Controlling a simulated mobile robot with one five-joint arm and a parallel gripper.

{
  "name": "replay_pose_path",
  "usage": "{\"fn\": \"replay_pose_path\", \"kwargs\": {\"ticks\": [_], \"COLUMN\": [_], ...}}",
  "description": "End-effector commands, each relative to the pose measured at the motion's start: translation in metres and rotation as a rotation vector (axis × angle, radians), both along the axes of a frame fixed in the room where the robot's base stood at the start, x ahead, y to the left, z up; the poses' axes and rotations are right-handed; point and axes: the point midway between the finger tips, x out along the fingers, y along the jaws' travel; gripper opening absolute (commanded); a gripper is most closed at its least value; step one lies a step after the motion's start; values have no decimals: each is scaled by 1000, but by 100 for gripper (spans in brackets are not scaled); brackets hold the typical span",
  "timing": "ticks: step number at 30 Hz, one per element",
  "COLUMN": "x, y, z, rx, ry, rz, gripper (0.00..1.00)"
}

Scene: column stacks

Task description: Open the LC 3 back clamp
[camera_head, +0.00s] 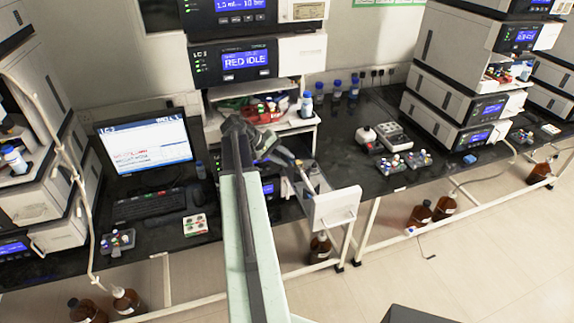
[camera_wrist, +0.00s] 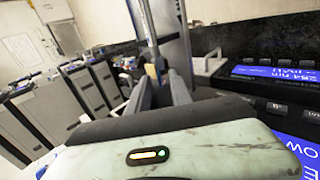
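The middle stack carries a blue display (camera_head: 246,60) reading RED IDLE; its small unit label is too blurred to be sure of. Low on this stack an open drawer or door with a white front (camera_head: 332,207) juts toward me, with a thin column-like rod (camera_head: 301,172) by it. My gripper (camera_head: 285,158) is at the rod's upper end. In the wrist view my gripper (camera_wrist: 164,76) has its fingers apart, with a thin grey rod with a tan end (camera_wrist: 152,70) just at the fingertips. Whether they touch it is unclear. I cannot make out the clamp itself.
A monitor (camera_head: 147,147) and keyboard (camera_head: 149,204) stand left of the stack. A bottle tray (camera_head: 262,127) is above my gripper. Other stacks (camera_head: 457,97) stand to the right, with vial racks (camera_head: 405,160) on the black bench between. Brown bottles (camera_head: 420,214) stand below.

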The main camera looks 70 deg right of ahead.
Motion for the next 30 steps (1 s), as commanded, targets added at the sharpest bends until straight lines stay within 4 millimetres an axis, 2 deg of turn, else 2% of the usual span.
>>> {"fn": "replay_pose_path", "kwargs": {"ticks": [1,9,12,30], "x": [-4,-6,-6,-6], "y": [-3,-5,-5,-4], "z": [-9,-7,-7,-7], "rx": [0,0,0,1], "ry": [0,0,0,-2], "rz": [-1,0,0,0], "gripper": [26,26,0,0]}}
